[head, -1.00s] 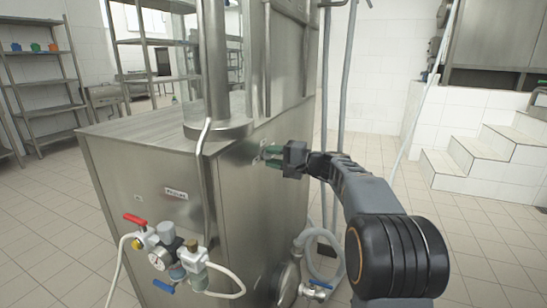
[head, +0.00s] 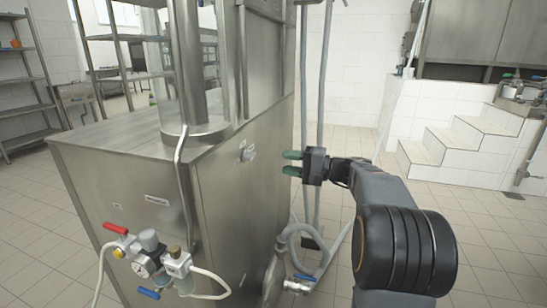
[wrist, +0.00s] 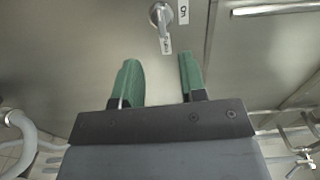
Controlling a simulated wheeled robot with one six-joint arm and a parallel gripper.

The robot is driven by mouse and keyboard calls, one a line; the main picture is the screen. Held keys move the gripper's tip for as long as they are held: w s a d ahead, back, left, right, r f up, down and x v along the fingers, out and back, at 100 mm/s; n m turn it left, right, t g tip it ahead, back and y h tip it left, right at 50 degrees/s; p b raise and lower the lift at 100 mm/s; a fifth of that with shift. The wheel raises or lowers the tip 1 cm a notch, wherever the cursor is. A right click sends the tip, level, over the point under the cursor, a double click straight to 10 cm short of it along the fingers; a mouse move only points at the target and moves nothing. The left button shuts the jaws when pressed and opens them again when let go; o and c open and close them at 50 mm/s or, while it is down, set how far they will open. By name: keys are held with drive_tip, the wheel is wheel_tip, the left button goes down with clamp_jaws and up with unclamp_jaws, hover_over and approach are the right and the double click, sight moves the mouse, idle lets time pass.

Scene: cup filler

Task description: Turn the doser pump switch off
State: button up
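The doser pump switch (head: 247,151) is a small metal knob on the side panel of the steel machine. In the wrist view the switch (wrist: 162,18) is at the top, with its lever pointing down toward a small white label (wrist: 167,45). A second label that seems to read "On" (wrist: 183,12) is at its right. My gripper (head: 292,163) has green fingers, which are apart with nothing between them. It is to the right of the switch, clear of it. In the wrist view my gripper (wrist: 157,62) lies below the switch.
The steel machine (head: 120,178) has a gauge and valves (head: 148,262) low on its front. Grey pipes (head: 316,110) and a hose (head: 296,232) stand behind my gripper. White steps (head: 455,145) are at the right. Tiled floor at the right is free.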

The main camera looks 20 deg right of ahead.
drive_tip(key=shift+v, duration=1.35)
drive_tip(key=s+a+r+n+g+h+p, duration=0.2)
drive_tip(key=s+a+r+g+h+p, duration=0.65)
drive_tip(key=p, duration=1.05)
drive_tip(key=s+a+r+n+h+p, duration=0.1)
drive_tip(key=s+r+n+h+p, duration=0.1)
drive_tip(key=s+p, duration=0.5)
drive_tip(key=s+a+r+n+t+h+p, duration=0.1)
drive_tip(key=s+r+n+h+p, duration=0.2)
drive_tip(key=s+r+p, duration=0.3)
drive_tip(key=s+h+p, duration=0.1)
drive_tip(key=p, duration=0.2)
drive_tip(key=shift+s+a, duration=0.15)
drive_tip(key=shift+a, duration=0.1)
